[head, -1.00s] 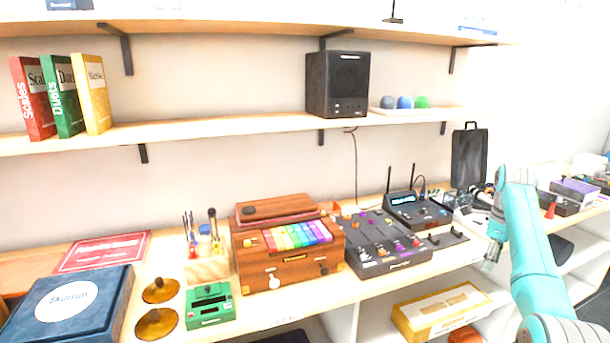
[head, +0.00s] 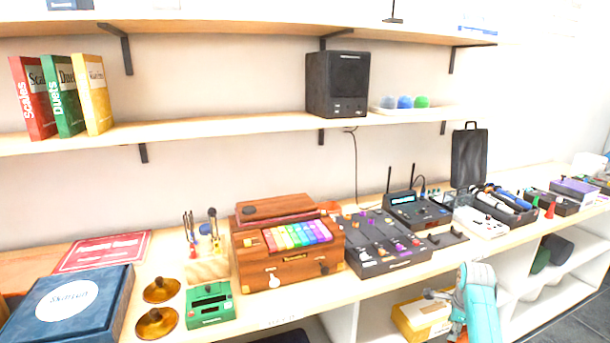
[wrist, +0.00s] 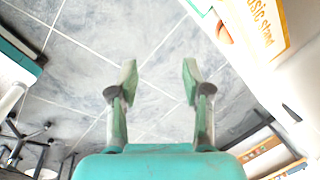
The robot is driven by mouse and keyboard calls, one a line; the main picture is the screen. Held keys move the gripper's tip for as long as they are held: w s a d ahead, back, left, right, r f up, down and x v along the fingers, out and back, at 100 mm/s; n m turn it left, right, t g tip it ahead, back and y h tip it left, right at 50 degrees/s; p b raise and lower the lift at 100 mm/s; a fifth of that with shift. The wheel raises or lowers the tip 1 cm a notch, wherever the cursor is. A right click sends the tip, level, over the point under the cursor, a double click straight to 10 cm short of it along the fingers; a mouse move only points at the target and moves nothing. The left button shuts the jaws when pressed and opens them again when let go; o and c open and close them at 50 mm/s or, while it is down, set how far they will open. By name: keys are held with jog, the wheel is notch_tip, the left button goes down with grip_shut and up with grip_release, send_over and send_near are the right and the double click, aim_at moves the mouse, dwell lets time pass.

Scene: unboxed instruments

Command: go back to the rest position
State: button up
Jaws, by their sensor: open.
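My gripper (wrist: 158,85) is open and empty in the wrist view, its two green-grey fingers apart over the grey tiled floor. In the head view my teal arm is folded low at the lower right, in front of the bench's lower shelf. My gripper (head: 440,296) shows small there, in front of the yellow music stand box (head: 408,318). That box also shows in the wrist view (wrist: 262,30), at the upper right, apart from the fingers.
The bench top (head: 290,315) holds a wooden instrument box with coloured keys (head: 297,236), a black mixer (head: 384,246), a green device (head: 210,305) and a blue box (head: 68,305). Books (head: 62,97) and a black speaker (head: 337,84) stand on the wall shelf. Tiled floor (wrist: 90,40) is clear below the fingers.

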jog(key=s+a+f+n+t, duration=0.25)
jog(key=s+a+f, duration=0.3)
jog(key=f, duration=0.35)
jog(key=s+a+f+n+t, duration=0.1)
jog(key=s+a+f+n, duration=0.25)
jog(key=s+f, duration=0.5)
jog(key=s+a+f+n+t, duration=0.1)
jog(key=s+a+f+n, duration=0.25)
jog(key=s, duration=0.45)
jog(key=s+a+f+n+t, duration=0.2)
jog(key=s+a, duration=0.3)
jog(key=s, duration=0.3)
jog(key=s+a+r+n+t, duration=0.1)
jog(key=s+a+r+n, duration=0.15)
jog(key=s, duration=0.35)
jog(key=s+a+r+n+t, duration=0.1)
jog(key=s+r, duration=0.2)
jog(key=s, duration=0.4)
jog(key=s+a+r+n+t, duration=0.1)
jog(key=s+r+n, duration=0.15)
jog(key=s, duration=0.35)
jog(key=s+a+r+n+t, duration=0.1)
jog(key=s+r+n, duration=0.1)
jog(key=s+r, duration=0.4)
jog(key=s+a+r+n+t, duration=0.1)
jog(key=s+r, duration=0.6)
jog(key=r, duration=0.8)
jog(key=shift+a+r+n+t+y, duration=0.25)
jog(key=shift+n+t+y, duration=0.2)
jog(key=shift+n, duration=0.8)
